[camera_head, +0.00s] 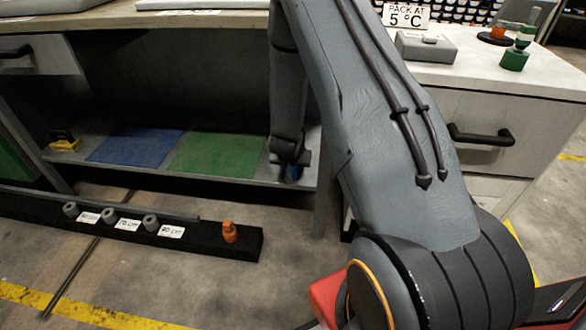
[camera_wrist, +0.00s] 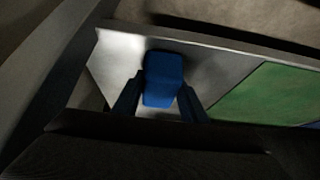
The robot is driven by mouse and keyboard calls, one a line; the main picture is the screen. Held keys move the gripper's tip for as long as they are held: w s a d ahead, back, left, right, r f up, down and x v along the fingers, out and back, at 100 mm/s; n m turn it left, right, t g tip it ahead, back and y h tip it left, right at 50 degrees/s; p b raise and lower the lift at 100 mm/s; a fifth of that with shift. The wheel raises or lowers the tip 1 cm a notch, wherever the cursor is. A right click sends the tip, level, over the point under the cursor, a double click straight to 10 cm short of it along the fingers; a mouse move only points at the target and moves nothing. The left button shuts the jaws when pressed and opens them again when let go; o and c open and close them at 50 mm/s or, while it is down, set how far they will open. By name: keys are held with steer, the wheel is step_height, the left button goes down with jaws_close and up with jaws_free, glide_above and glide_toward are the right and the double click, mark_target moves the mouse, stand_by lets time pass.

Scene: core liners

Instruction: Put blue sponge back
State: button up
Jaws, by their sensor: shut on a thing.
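My gripper (camera_head: 289,166) is at the right end of the low shelf under the bench, to the right of the green mat (camera_head: 218,155). In the wrist view, my gripper (camera_wrist: 160,95) is shut on the blue sponge (camera_wrist: 163,72), with a finger on each side of it. The sponge is over the bare grey shelf surface (camera_wrist: 115,60); I cannot tell whether it touches the shelf. The green mat (camera_wrist: 270,92) shows to the right in the wrist view. A blue mat (camera_head: 135,147) lies left of the green mat in the head view. In the head view, the arm hides most of the sponge.
A yellow-black item (camera_head: 64,141) sits at the shelf's left end. A black rack (camera_head: 205,236) with grey pieces, labels and an orange piece (camera_head: 229,231) stands on the floor in front. The bench top (camera_head: 190,20) overhangs the shelf. A drawer cabinet (camera_head: 495,110) stands at right.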

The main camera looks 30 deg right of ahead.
steer(key=o, duration=0.9)
